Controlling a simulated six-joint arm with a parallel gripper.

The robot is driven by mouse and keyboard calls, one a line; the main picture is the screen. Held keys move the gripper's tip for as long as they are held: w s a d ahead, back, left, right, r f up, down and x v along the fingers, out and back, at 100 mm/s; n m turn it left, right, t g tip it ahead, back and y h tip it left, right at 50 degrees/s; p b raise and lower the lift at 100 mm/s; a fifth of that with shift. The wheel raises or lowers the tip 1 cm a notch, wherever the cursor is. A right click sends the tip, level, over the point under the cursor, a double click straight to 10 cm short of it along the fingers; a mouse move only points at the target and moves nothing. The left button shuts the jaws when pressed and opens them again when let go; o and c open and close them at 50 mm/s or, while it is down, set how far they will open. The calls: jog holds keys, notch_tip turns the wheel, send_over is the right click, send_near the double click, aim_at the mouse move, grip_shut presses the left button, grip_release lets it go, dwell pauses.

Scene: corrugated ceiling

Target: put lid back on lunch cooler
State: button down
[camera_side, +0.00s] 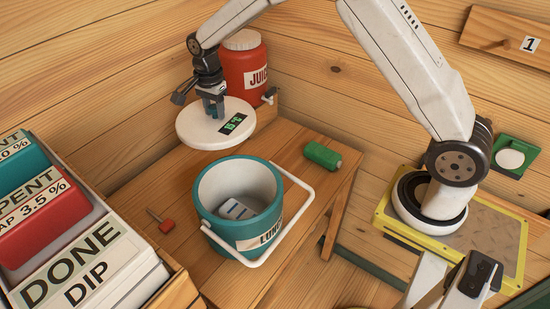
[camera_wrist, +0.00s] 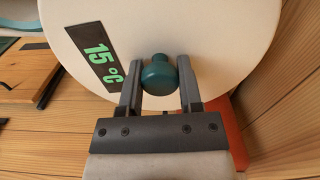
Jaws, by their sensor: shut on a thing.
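The lunch cooler (camera_side: 213,222) is a teal bucket with a white inside and a white handle folded down at its front right. It stands open on the wooden table, with a pale block with blue stripes (camera_side: 236,208) inside. The lid (camera_side: 190,132) is a white disc with a dark display reading about 15 °C and a teal knob. My gripper (camera_side: 213,112) is shut on the lid's knob and holds the lid in the air, above and behind the cooler. In the wrist view both fingers flank the teal knob (camera_wrist: 158,76), and the white lid (camera_wrist: 215,40) fills the top.
A red juice jug (camera_side: 243,68) with a tap stands behind the lid. A green cylinder (camera_side: 322,155) lies right of the cooler; a small red-headed object (camera_side: 165,225) lies left. Labelled bins, including a white DONE DIP bin (camera_side: 135,262), stand at the left. Wooden walls close the back.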

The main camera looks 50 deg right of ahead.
notch_tip(320, 180, up, 2)
jog(key=r+n, duration=0.1)
jog(key=n, duration=0.1)
send_over(217, 140)
jog(key=shift+f, duration=0.25)
jog(key=s+a+r+n, duration=0.1)
jog(key=s+a, duration=0.3)
jog(key=s, duration=0.5)
jog(key=shift+s+a+r+n, duration=0.25)
jog(key=shift+s+n, duration=0.1)
jog(key=shift+n, duration=0.45)
jog(key=shift+f, duration=0.2)
notch_tip(217, 140, down, 6)
jog(key=shift+f, duration=0.2)
dwell(1.4)
grip_release()
dwell(0.4)
jog(key=shift+r, duration=0.15)
